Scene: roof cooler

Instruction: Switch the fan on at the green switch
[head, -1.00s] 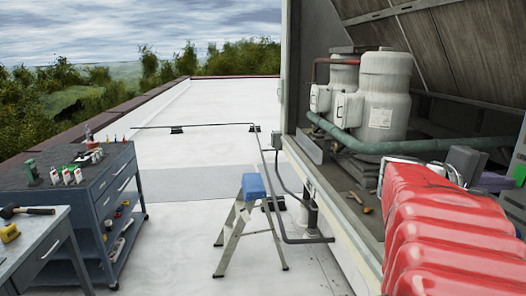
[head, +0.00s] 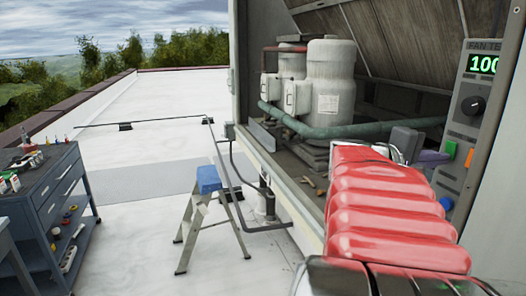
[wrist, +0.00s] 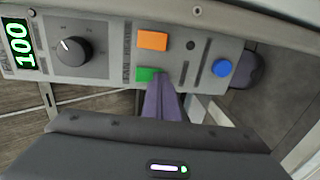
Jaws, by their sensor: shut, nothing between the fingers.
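The green switch (head: 451,149) sits on a grey control panel at the right, and in the wrist view (wrist: 145,75) it is on the panel's lower edge. My gripper (head: 442,156) is shut and empty, with its purple fingers pointing at the panel. In the wrist view the fingertips (wrist: 158,78) are at the right end of the green switch and overlap it slightly. I cannot tell whether they touch it. The panel (head: 483,115) has a green display (head: 484,64) reading 100 and a black dial (head: 473,105).
An orange button (wrist: 153,40) and a blue button (wrist: 222,67) are close to the green switch. White tanks (head: 331,85) and a green pipe (head: 350,130) stand left of my arm. A stepladder (head: 209,210) and a tool cart (head: 55,195) are farther left on the open roof.

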